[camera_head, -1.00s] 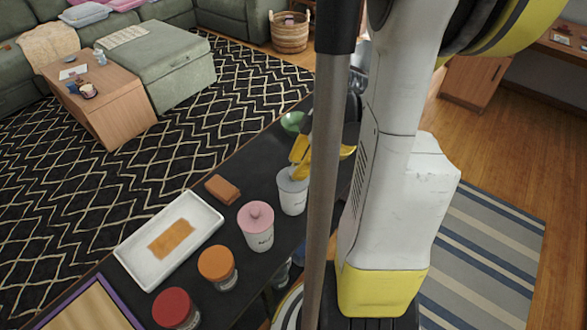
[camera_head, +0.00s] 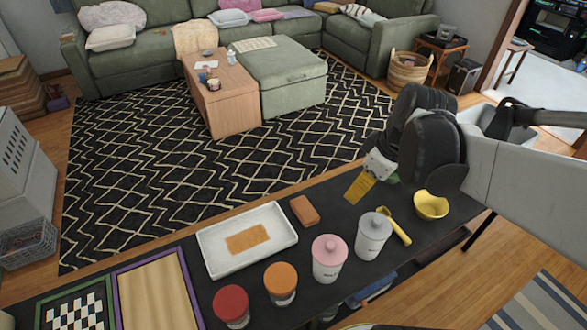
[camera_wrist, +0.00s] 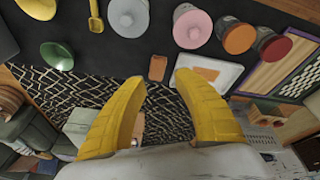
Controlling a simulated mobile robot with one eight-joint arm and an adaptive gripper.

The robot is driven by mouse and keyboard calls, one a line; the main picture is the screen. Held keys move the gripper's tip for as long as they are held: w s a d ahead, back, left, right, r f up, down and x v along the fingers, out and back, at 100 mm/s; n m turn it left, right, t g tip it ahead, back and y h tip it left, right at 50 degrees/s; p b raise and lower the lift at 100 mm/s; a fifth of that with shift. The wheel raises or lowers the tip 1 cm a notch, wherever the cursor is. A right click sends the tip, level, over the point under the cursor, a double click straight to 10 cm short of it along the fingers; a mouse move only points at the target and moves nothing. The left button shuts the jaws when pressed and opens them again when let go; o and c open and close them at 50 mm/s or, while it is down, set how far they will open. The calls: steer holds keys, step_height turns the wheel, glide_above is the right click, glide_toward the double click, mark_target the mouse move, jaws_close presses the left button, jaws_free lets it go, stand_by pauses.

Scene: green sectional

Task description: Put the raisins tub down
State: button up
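A white tub with a grey lid (camera_head: 373,235) stands upright on the dark counter (camera_head: 440,232). It also shows at the top of the wrist view (camera_wrist: 128,16). A tub with a pink lid (camera_head: 328,258) stands upright to its left. Both carry small dark lettering that I cannot read, so I cannot tell which is the raisins tub. My gripper (camera_head: 358,188) is beyond and above the counter's far edge, apart from both tubs. In the wrist view its yellow fingers (camera_wrist: 160,82) are spread with nothing held between them.
Orange-lid (camera_head: 281,283) and red-lid (camera_head: 231,306) jars stand left of the tubs. A white tray (camera_head: 212,250) and brown block (camera_head: 305,211) lie behind. A yellow scoop (camera_head: 396,228) and yellow bowl (camera_head: 431,206) are right of the tubs. A green bowl (camera_wrist: 57,55) shows in the wrist view.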

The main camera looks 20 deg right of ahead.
steer(key=a+r+m+t, duration=0.4)
steer(key=a+m, duration=0.1)
steer(key=a, duration=0.8)
steer(key=shift+s+a+h, duration=0.35)
steer(key=shift+a+h, duration=0.05)
stand_by(0.9)
